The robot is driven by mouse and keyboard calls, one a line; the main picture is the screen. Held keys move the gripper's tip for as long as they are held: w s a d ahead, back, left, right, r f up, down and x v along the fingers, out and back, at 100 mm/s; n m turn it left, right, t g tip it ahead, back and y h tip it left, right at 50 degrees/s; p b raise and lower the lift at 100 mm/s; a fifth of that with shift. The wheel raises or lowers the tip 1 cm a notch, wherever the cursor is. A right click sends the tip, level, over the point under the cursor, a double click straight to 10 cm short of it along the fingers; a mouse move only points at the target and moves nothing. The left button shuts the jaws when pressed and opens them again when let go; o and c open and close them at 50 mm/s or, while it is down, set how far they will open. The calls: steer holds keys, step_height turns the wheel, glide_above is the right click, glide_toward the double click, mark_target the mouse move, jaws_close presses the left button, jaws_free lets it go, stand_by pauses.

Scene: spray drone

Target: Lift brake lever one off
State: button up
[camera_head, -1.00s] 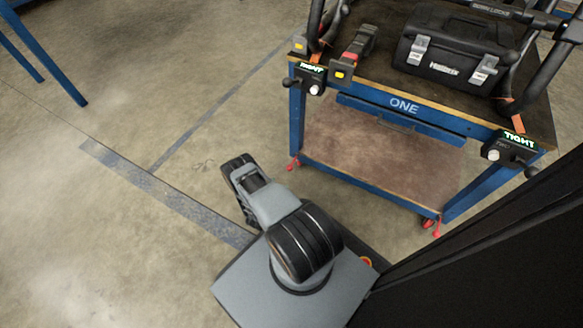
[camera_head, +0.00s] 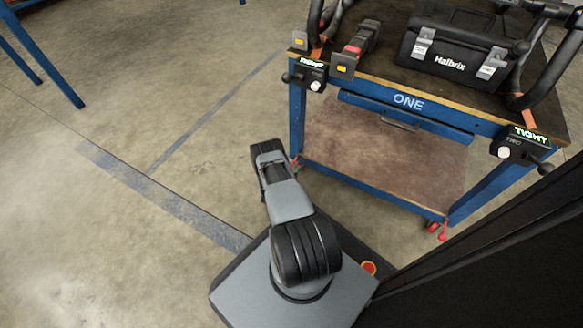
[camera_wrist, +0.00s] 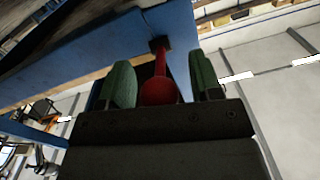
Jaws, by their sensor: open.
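A red brake lever (camera_wrist: 160,88) with a round end hangs from a dark mount on the blue cart frame in the wrist view. My gripper (camera_wrist: 161,80) is open, with one green fingertip on each side of the lever; contact cannot be told. In the head view, the cart's left red lever (camera_head: 296,163) shows small at the foot of the left leg, beside my arm. My gripper is hidden there behind my arm. Another red lever (camera_head: 437,229) sits at the foot of the right leg.
The blue cart marked ONE (camera_head: 370,88) has a brown lower shelf (camera_head: 385,160). Floor to the left is free. A dark panel (camera_head: 500,265) stands at the lower right.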

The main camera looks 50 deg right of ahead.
jaws_close()
stand_by(0.5)
steer(key=shift+r, duration=0.1)
